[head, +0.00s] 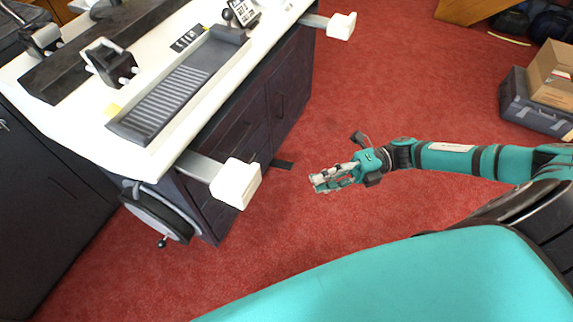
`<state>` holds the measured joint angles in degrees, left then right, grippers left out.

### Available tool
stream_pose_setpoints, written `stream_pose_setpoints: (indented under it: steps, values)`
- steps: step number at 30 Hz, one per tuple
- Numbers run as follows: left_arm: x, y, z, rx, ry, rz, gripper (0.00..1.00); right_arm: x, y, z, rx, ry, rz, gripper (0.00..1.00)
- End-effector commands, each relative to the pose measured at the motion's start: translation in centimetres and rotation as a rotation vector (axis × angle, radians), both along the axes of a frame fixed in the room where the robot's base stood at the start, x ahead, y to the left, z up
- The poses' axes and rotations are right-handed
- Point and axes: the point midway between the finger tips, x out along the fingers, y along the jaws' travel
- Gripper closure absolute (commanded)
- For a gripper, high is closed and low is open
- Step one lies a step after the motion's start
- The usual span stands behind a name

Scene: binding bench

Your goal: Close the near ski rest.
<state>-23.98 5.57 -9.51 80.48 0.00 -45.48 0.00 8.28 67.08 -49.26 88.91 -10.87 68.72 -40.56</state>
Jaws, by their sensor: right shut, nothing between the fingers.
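The near ski rest (236,183) is a white block on a pale arm that sticks out from the front side of the bench, so it stands pulled out. A second ski rest (341,26), also white, sticks out farther along the same side. My right gripper (316,183) is shut and empty. In the picture it is to the right of the near ski rest, apart from it, with its fingers pointing left. My left gripper is not in view.
The bench (150,167) has a white top with a dark ribbed tray (170,98) and clamps. A wheel (157,213) sits at its near end. Red floor is clear around my right arm. A cardboard box (552,72) on a grey case (530,105) stands at right.

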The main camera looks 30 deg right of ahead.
Motion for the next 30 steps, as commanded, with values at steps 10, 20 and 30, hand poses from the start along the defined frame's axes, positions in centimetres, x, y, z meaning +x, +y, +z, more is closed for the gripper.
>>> stream_pose_setpoints:
  steps: [10,20,30]
  values:
    - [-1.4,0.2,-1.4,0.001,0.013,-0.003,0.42,0.9,6.6,0.3,0.006,0.001,-0.001,1.00]
    - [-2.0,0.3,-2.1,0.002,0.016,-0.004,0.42,3.5,11.1,0.1,0.002,0.000,-0.005,1.00]
    - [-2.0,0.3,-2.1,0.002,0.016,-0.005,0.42,4.4,11.9,0.1,0.000,0.004,-0.006,1.00]
